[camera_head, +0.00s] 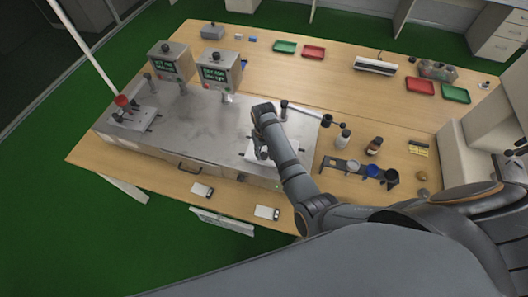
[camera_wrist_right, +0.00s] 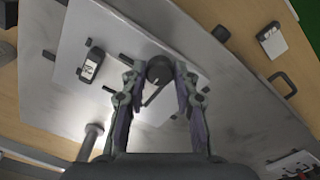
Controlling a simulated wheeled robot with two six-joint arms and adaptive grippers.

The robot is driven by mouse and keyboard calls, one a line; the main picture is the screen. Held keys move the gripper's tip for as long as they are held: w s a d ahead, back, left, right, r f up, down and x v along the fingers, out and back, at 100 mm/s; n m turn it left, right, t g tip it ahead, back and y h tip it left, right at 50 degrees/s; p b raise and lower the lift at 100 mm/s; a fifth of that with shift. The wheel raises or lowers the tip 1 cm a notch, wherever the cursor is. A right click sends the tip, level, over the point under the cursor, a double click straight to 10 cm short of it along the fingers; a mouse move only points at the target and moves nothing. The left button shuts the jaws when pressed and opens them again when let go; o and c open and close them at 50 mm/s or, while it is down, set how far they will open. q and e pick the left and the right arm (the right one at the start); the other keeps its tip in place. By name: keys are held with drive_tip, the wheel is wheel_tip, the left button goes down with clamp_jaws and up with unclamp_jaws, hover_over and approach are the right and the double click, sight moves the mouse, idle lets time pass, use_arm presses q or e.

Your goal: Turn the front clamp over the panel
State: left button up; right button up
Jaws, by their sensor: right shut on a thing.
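The pale panel (camera_head: 256,146) lies on the right part of the metal test bench, partly hidden by my right arm. In the right wrist view the panel (camera_wrist_right: 90,28) spreads under the gripper. The front clamp (camera_wrist_right: 158,69) shows there as a round black knob between the fingertips, with a thin dark line below it. My right gripper (camera_wrist_right: 158,82) is shut on this knob, one finger on each side; it points down at the panel in the head view (camera_head: 262,154). Which way the clamp's bar points is hard to tell. My left gripper is not in view.
A dark device with a white label (camera_wrist_right: 91,65) lies on the panel. A metal post (camera_wrist_right: 90,140) rises beside it. Two display boxes (camera_head: 219,70) stand at the bench's back. Bottles (camera_head: 343,138) and a dark holder (camera_head: 350,167) stand to the right.

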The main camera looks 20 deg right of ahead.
clamp_jaws()
drive_tip(key=shift+m, duration=1.5)
drive_tip(key=m, duration=1)
drive_tip(key=shift+w, duration=0.1)
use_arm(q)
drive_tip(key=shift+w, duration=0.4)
use_arm(e)
drive_tip(key=m, duration=0.4)
drive_tip(key=shift+m, duration=0.4)
drive_tip(key=o, duration=1)
unclamp_jaws()
